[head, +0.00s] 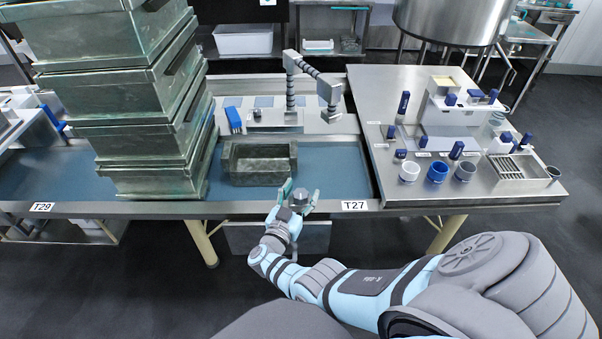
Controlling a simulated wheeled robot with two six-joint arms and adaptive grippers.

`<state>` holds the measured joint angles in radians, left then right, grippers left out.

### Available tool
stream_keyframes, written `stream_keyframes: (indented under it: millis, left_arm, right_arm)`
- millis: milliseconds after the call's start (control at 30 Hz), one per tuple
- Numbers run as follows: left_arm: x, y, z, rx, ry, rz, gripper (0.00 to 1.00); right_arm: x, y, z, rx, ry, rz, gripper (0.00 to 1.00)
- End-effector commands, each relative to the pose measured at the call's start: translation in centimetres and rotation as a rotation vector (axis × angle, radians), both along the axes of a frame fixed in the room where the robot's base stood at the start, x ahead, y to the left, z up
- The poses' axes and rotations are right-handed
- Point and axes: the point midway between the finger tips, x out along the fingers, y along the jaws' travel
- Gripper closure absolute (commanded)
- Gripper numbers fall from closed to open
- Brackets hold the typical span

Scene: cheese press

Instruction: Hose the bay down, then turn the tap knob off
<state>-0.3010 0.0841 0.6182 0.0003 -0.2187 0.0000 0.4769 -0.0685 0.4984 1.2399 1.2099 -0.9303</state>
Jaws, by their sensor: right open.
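The bay marked T27 (335,170) has a blue-grey floor and a metal front rim. A dark, greenish open bin (258,178) stands in it. A hose-like ribbed tap (291,85) rises from the back ledge, its grey head (330,98) hanging over the bay. My right gripper (300,193) is open at the front rim, right of and in front of the bin. A small grey round piece shows between its fingers; I cannot tell if it is the tap knob or part of the gripper. My left gripper is out of view.
A tall stack of metal bins (135,100) stands left of the bay. A steel table (400,90) at right holds cups, including a blue one (437,172), and blue-handled tools. A blue item (233,119) sits behind the bin. The bay's right part is clear.

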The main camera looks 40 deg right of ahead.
Motion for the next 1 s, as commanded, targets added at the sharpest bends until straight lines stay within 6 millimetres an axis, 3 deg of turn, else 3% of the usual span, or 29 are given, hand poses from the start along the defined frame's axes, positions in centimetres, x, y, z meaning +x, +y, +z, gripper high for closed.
stream_keyframes:
  millis: [267,500,600,1000]
  left_arm:
    - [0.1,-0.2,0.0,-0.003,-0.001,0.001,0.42]
    - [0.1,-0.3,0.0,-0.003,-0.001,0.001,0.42]
    - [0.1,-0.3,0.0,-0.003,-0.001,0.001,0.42]
    - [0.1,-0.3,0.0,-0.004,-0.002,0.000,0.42]
  right_arm:
    - [-0.1,0.0,2.5,0.002,-0.006,0.000,0.42]
    - [-0.1,0.0,7.9,0.002,-0.003,0.000,0.42]
    - [-0.1,0.0,9.4,0.001,-0.002,0.000,0.42]
    - [-0.1,0.0,10.0,0.000,0.001,0.000,0.42]
